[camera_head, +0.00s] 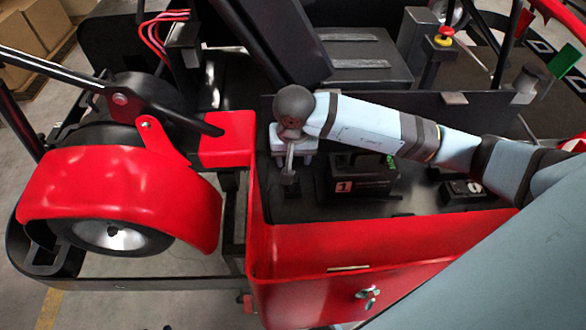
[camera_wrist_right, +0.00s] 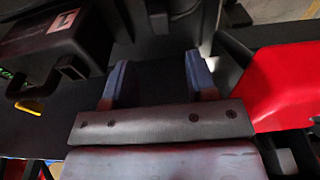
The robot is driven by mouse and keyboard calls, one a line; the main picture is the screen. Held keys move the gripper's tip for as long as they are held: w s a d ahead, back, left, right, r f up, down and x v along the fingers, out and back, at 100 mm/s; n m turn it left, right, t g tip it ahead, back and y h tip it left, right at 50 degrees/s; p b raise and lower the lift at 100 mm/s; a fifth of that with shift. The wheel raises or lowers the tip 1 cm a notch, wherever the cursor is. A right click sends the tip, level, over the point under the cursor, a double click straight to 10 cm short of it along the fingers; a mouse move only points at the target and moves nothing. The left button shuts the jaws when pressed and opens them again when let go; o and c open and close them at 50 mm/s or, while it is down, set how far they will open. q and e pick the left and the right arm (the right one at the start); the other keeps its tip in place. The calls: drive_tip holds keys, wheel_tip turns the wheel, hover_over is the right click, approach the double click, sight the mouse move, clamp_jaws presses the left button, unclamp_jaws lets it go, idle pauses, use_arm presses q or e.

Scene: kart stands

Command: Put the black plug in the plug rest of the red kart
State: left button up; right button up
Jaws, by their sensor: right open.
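My right gripper (camera_head: 289,172) is over the black floor of the red kart's (camera_head: 330,265) side bay. In the right wrist view its two blue-grey fingers (camera_wrist_right: 157,84) stand apart, with only dark surface between them. I cannot make out the black plug or the plug rest for certain among the black parts. Dark upright parts (camera_wrist_right: 157,22) stand just past the fingertips in the right wrist view; I cannot tell what they are. My left gripper is not in view.
A black box marked 1 (camera_head: 362,187) stands right of the gripper; it shows at left in the wrist view (camera_wrist_right: 62,58). A red block (camera_head: 228,140) and red fender (camera_head: 120,190) are to the left. The red side wall closes the near side. A black box (camera_head: 463,190) lies further right.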

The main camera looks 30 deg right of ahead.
drive_tip(key=shift+s+a+r, duration=0.1)
drive_tip(key=shift+s+r, duration=0.05)
drive_tip(key=shift+r, duration=0.85)
drive_tip(key=shift+s+a+r, duration=0.1)
drive_tip(key=shift+r, duration=0.85)
